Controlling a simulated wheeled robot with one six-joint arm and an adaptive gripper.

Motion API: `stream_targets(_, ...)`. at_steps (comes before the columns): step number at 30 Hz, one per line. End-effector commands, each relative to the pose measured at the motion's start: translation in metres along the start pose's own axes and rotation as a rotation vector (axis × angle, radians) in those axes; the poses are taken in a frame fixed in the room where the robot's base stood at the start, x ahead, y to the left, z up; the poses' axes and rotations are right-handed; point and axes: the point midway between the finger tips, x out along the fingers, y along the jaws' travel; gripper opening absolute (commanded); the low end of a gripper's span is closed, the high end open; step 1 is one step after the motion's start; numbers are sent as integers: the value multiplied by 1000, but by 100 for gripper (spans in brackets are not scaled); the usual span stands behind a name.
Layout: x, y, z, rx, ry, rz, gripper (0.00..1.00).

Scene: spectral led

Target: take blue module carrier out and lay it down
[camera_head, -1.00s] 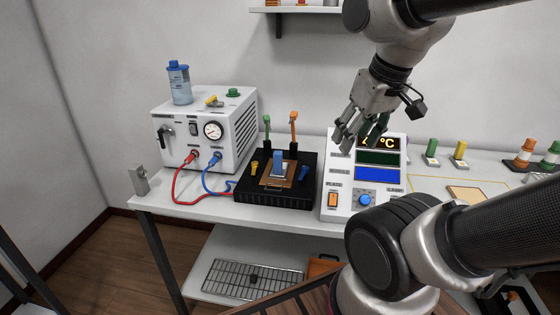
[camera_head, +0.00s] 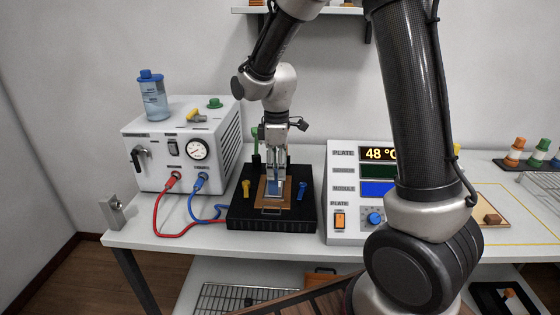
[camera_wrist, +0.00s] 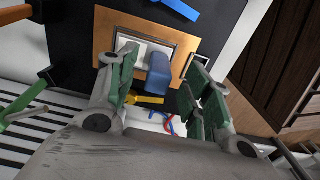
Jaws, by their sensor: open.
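The blue module carrier (camera_head: 274,187) sits in the copper-coloured plate on top of the black block (camera_head: 240,214). In the wrist view its rounded blue grip (camera_wrist: 158,72) stands up from a pale base inside a metal-edged frame. My gripper (camera_head: 275,180) points down over it and is open. In the wrist view the green-padded fingers of my gripper (camera_wrist: 161,66) stand on either side of the blue grip, with a visible gap on the right. Whether a finger touches it, I cannot tell. My fingers partly hide the carrier in the head view.
A white pump unit (camera_head: 180,145) with red and blue hoses stands left of the block. A control panel (camera_head: 342,195) reading 48 °C stands right. A tan board (camera_head: 500,203) lies further right.

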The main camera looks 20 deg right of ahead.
Motion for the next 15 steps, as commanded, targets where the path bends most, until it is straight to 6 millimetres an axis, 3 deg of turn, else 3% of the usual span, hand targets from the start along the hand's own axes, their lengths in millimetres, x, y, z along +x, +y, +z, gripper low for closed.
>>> stream_targets(9, 50, -1, 1, 4, -3, -3, 50)
stream_targets(15, 66, 0, 1, 4, 0, -1, 50)
